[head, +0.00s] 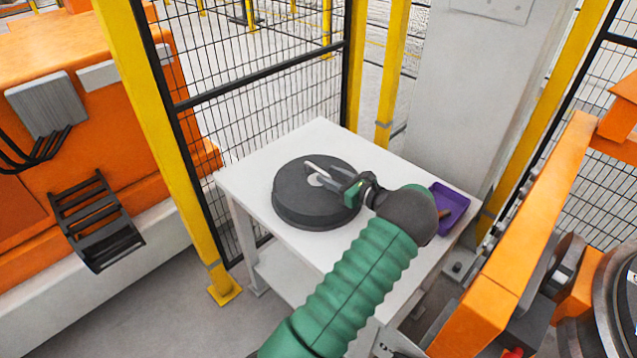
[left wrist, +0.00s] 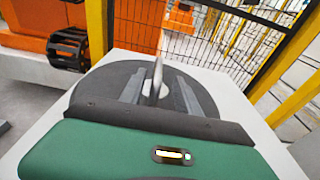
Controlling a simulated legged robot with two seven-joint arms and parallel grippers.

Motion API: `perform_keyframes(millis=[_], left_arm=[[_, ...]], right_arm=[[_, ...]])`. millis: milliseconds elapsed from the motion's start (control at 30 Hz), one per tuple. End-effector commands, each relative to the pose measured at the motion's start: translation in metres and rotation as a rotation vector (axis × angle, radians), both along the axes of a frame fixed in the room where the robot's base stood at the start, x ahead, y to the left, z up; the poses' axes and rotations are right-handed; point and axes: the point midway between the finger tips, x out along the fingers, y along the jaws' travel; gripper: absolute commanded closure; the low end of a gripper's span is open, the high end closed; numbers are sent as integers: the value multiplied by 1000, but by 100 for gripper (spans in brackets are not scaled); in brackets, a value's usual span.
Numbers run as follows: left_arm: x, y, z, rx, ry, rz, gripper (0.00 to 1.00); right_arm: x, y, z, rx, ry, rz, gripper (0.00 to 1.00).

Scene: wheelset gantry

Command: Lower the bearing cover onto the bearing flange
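The bearing cover (head: 312,212) is a thick dark grey disc lying flat on a white table, with a light metal handle (head: 322,171) standing up at its middle. My left gripper (head: 330,180) is over the cover, coming in from the right, with its fingers at the handle. In the left wrist view the two fingers (left wrist: 160,82) are apart, with the handle (left wrist: 157,72) between them and a gap on each side. The cover (left wrist: 205,92) fills the space below them. I cannot clearly make out the bearing flange. My right gripper is out of view.
The white table (head: 240,180) also holds a purple tray (head: 449,207) at its right. Mesh fencing and yellow posts (head: 163,140) stand behind. An orange beam (head: 515,240) and a round dark metal part (head: 617,310) stand at the right. An orange machine (head: 90,190) is at the left.

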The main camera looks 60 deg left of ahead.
Motion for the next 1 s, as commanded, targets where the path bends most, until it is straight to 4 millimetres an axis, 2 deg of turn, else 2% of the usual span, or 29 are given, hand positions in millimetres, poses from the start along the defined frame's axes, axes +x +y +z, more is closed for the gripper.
perform_keyframes(millis=[167, 400, 567, 633, 900, 1000], left_arm=[[-6, 15, 1, 1, 0, 1, 61], [-17, 53, -5, 1, 0, 0, 61], [-17, 54, -5, 0, 0, -2, 61], [-17, 53, -5, 0, -1, -2, 66], [-16, 53, -5, 1, -1, -2, 100], [-16, 53, -5, 1, -1, -2, 100]], right_arm=[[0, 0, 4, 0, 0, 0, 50], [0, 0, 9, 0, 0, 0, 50], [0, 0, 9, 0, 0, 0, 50], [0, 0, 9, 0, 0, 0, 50], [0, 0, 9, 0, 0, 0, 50], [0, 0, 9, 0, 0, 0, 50]])
